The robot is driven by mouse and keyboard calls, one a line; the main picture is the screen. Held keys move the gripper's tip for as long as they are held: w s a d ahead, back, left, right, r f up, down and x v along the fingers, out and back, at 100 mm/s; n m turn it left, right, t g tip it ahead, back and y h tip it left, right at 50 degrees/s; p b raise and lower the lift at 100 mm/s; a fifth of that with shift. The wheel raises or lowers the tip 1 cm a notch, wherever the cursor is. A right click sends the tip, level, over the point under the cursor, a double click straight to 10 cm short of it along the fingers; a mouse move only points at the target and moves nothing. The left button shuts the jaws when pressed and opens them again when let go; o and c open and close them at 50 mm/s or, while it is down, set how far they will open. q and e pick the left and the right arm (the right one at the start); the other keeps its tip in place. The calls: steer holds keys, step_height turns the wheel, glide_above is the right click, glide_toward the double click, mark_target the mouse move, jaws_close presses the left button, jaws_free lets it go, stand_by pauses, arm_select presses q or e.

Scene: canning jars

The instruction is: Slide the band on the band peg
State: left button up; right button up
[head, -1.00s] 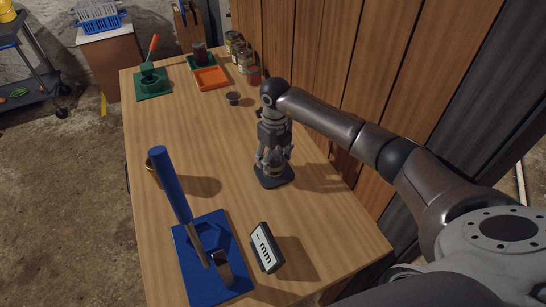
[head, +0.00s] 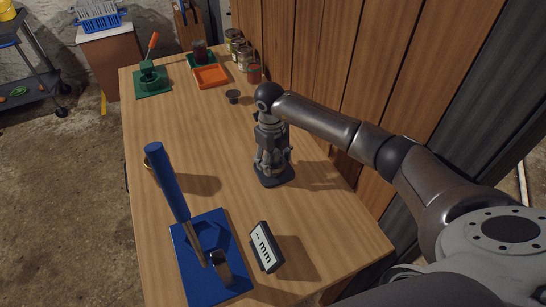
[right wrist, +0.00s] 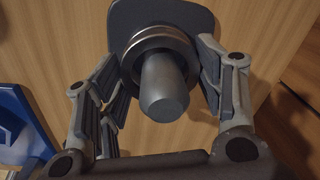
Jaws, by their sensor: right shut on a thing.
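The band peg (right wrist: 163,92) is a grey rounded post on a dark base plate (head: 275,181) on the table. The band (right wrist: 158,41) is a shiny metal ring. In the right wrist view it appears around the peg, low near the base plate. My right gripper (head: 272,166) points down over the peg. In the head view the gripper hides most of the peg and band. My left gripper is not in view.
A blue lever press (head: 212,255) and a small display (head: 266,247) stand at the table's front. A brass-coloured ring (head: 148,163) is partly behind the lever. An orange tray (head: 210,76), jars (head: 244,58) and a green-based tool (head: 152,83) stand at the back.

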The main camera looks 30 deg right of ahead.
steer(key=shift+s+d+f+b, duration=0.1)
steer(key=shift+f+b, duration=0.4)
steer(key=o, duration=1)
steer(key=shift+r, duration=0.1)
steer(key=shift+r, duration=0.5)
steer(key=r, duration=0.2)
steer(key=a+r, duration=0.1)
steer(key=r, duration=0.4)
steer(key=shift+a+r, duration=0.15)
steer(key=shift+r, duration=0.15)
